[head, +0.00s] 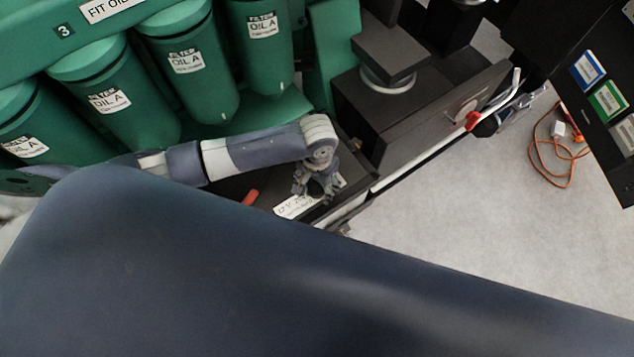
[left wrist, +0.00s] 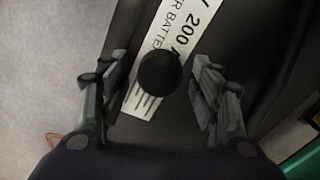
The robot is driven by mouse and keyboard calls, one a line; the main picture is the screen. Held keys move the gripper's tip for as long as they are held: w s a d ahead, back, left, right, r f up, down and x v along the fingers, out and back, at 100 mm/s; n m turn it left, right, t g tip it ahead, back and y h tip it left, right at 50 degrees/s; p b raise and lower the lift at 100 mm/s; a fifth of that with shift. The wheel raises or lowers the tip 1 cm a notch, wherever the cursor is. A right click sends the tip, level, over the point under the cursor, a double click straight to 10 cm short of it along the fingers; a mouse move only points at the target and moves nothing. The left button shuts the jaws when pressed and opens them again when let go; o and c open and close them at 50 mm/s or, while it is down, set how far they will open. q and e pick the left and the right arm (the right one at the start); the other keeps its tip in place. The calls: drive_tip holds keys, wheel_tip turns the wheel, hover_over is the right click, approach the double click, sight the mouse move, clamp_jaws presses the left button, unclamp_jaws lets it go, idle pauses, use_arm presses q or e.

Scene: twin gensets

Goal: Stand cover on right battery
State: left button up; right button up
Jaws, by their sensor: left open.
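A dark labelled surface (head: 268,184) lies low between the green unit and the rail in the head view. Its white label reads partly "200 A" and "R BATTE" in the left wrist view (left wrist: 190,22). I cannot tell whether this surface is the cover or the battery top. A round black knob (left wrist: 160,73) stands over the label. My left gripper (head: 318,190) is just above the label in the head view, pointing down. In the left wrist view its open fingers (left wrist: 160,62) are on either side of the knob, with gaps visible. My right gripper is out of view.
Green filters (head: 188,62) marked "OIL A" stand at the upper left. A red piece (head: 251,197) is left of the label. A metal rail with a red clip (head: 473,121) runs along the right side. An orange cable (head: 560,160) lies on the open grey floor.

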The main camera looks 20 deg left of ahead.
sight(317, 185)
use_arm(q)
wheel_tip(317, 185, up, 12)
drive_tip(key=shift+r, duration=0.15)
idle(0.3)
idle(0.5)
